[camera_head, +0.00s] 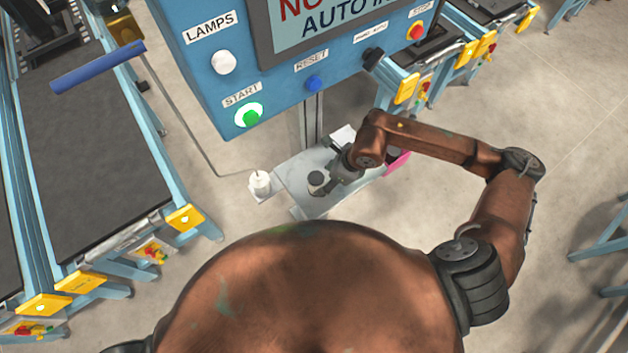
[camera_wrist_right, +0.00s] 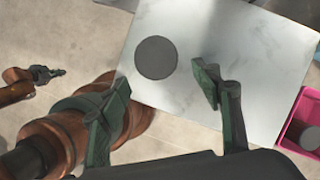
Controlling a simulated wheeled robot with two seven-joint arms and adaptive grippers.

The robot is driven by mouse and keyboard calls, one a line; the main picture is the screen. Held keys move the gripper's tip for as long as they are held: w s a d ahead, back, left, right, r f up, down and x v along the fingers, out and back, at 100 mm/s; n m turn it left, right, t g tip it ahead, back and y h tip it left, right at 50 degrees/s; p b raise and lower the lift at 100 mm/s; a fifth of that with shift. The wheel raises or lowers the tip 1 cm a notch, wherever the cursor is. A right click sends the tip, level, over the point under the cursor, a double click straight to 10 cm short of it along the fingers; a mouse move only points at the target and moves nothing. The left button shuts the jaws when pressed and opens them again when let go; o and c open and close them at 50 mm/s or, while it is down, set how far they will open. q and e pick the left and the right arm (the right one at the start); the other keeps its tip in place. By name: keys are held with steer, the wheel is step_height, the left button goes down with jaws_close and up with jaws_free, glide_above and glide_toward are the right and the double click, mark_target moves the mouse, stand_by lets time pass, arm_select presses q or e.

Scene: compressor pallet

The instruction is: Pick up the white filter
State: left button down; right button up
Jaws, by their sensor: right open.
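A short round piece with a dark grey top (camera_head: 316,178) stands on the pale metal table below the control panel. From above it is a plain dark disc (camera_wrist_right: 156,57); I cannot tell if its side is white, so whether it is the white filter is unclear. My right gripper (camera_head: 334,184) is just right of it, pointing down. In the right wrist view the right gripper (camera_wrist_right: 162,84) has its fingers wide apart with nothing between them; the disc lies beyond the fingertips, untouched. A white cylinder with a thin top (camera_head: 260,184) stands at the table's left side.
The table (camera_head: 300,189) is small and mostly bare. A pink bin (camera_head: 398,162) is at its right side; in the wrist view the bin (camera_wrist_right: 298,128) holds a grey round piece. The blue control panel (camera_head: 190,75) overhangs behind. A conveyor (camera_head: 85,170) is at left.

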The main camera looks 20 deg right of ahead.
steer(key=shift+x, duration=0.85)
steer(key=p+x, duration=0.1)
steer(key=x, duration=0.5)
steer(key=shift+w+p, duration=0.1)
steer(key=shift+p, duration=0.25)
steer(key=c, duration=1.3)
